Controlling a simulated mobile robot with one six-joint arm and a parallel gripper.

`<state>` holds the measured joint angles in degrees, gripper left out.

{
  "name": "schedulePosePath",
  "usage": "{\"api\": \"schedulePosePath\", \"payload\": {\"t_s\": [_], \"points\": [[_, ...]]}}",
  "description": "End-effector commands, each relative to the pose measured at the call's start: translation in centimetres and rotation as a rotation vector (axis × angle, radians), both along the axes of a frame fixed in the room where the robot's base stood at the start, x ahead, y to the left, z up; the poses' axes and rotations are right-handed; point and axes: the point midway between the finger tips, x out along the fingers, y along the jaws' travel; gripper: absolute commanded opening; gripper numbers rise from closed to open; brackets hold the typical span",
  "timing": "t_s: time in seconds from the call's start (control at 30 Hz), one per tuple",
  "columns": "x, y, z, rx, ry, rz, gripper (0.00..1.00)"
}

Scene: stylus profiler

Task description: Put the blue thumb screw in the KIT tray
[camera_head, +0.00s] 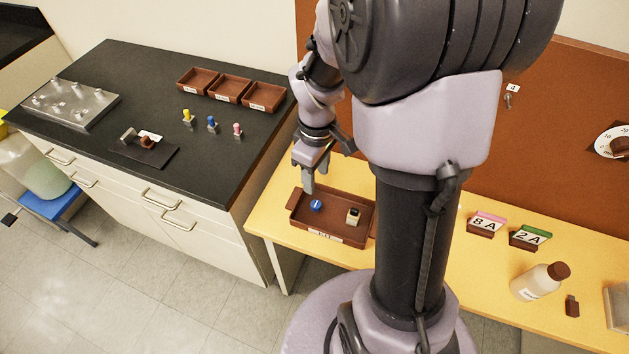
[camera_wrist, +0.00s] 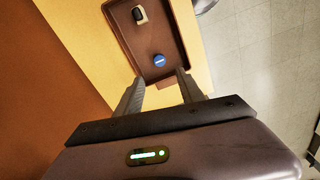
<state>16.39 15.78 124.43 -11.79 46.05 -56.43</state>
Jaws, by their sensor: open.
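A round blue piece with a white mark, looking like the blue thumb screw (camera_head: 316,205), lies in the left part of a brown tray (camera_head: 352,199) on the yellow table. It also shows in the wrist view (camera_wrist: 159,60). The tray has a white label on its front that is too small to read. A small cream and black block (camera_head: 353,216) lies in the same tray, to the right. My gripper (camera_head: 309,184) is open and empty over the tray's left end. In the wrist view, the blue piece is just beyond the open fingertips (camera_wrist: 158,82), apart from them.
The dark bench (camera_head: 120,80) at left holds three brown bins (camera_head: 230,89), small yellow-, blue- and pink-topped pieces (camera_head: 211,125), and a metal plate (camera_head: 70,104).

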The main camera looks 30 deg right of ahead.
Motion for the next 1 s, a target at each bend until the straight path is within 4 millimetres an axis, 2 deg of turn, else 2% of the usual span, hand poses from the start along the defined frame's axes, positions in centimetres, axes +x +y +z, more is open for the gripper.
{"api": "schedulePosePath", "payload": {"t_s": [0.07,0.17,0.2,0.3,0.4,0.5,0.57,0.8,0.87,1.0], "points": [[-0.2,1.0,2.2,0.000,-0.038,-0.048,0.46],[-1.5,4.1,7.3,0.026,-0.147,-0.223,0.46],[-2.6,5.7,9.5,0.053,-0.198,-0.313,0.46],[-6.1,9.5,13.7,0.155,-0.308,-0.532,0.46],[-9.3,12.2,16.1,0.273,-0.375,-0.703,0.46],[-11.3,13.6,17.0,0.357,-0.399,-0.806,0.46],[-11.8,14.0,17.2,0.380,-0.404,-0.834,0.46],[-11.9,14.1,17.1,0.387,-0.402,-0.846,0.46],[-11.9,14.0,16.2,0.386,-0.402,-0.846,0.46],[-11.9,14.0,16.5,0.386,-0.402,-0.845,0.46]]}}
